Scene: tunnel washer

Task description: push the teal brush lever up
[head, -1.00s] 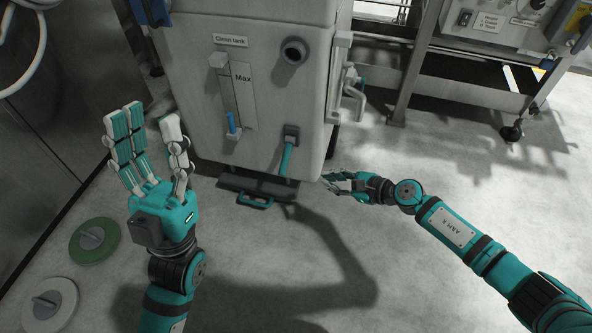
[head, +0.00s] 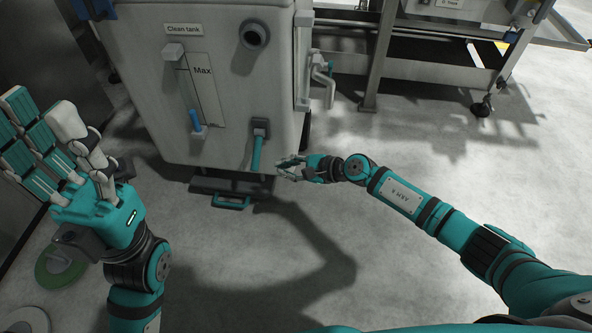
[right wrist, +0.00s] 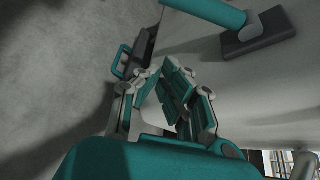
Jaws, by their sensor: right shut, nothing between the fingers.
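The teal lever (head: 257,152) hangs downward from a dark bracket (head: 261,126) on the front of the grey clean tank. In the right wrist view the lever (right wrist: 205,9) and its bracket (right wrist: 258,36) show at the top right. My right gripper (head: 285,167) is shut and empty, low and to the right of the lever's lower end in the head view. The fingers (right wrist: 162,78) show close together in the right wrist view, with a gap between them and the lever there. My left gripper (head: 40,115) is open and empty at the left, its fingers spread.
A dark bar with a teal loop handle (head: 231,202) lies low under the tank. A blue slider (head: 195,120) and a round port (head: 254,34) are on the tank (head: 160,85). A metal frame (head: 380,60) stands at the right. Open floor lies at the right.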

